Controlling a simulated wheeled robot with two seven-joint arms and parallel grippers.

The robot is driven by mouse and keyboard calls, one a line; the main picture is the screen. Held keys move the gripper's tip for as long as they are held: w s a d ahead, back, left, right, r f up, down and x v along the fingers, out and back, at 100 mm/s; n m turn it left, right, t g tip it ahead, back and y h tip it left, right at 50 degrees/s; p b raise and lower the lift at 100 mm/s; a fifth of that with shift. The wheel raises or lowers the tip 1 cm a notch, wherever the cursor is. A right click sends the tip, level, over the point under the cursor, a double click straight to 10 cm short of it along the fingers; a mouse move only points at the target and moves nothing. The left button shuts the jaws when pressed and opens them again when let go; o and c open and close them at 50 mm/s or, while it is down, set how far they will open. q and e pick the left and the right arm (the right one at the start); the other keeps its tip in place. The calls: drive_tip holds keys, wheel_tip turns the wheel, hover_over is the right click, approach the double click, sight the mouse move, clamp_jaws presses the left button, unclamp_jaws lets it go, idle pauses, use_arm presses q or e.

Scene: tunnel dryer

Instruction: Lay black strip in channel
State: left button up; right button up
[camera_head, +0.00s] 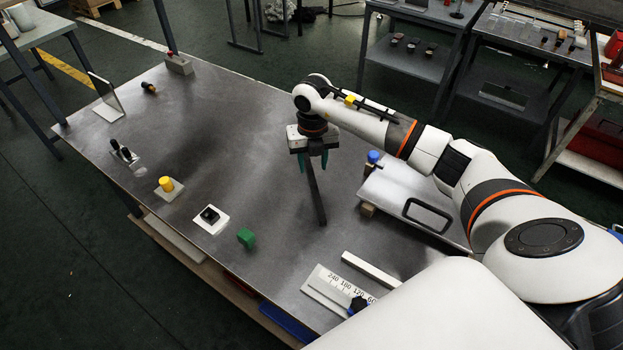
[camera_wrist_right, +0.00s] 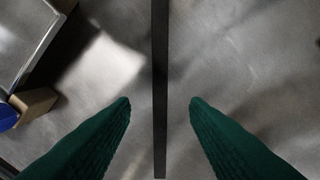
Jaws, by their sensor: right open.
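The black strip (camera_head: 316,195) is long and thin, below my right gripper (camera_head: 313,161) in the head view. In the right wrist view the strip (camera_wrist_right: 160,60) runs straight from top to bottom between the two green fingertips of the right gripper (camera_wrist_right: 160,103). The fingers are open, with a gap on each side of the strip. I cannot tell how high the fingertips are above the table. A pale plate with a number scale (camera_head: 328,291) and a pale bar (camera_head: 370,269) lie near the front edge; I cannot tell whether either forms the channel. My left gripper is not in view.
On the grey table (camera_head: 235,130), a pale board with a black handle (camera_head: 425,208) lies right of the strip, with a blue-topped post (camera_head: 373,157) beside it. The table's middle is clear.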

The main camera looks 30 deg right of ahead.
sight(313, 180)
drive_tip(key=shift+w+f+p, duration=0.15)
drive_tip(key=shift+f+p, duration=0.85)
drive_tip(key=shift+f, duration=2)
drive_tip(key=shift+d, duration=0.1)
clamp_jaws()
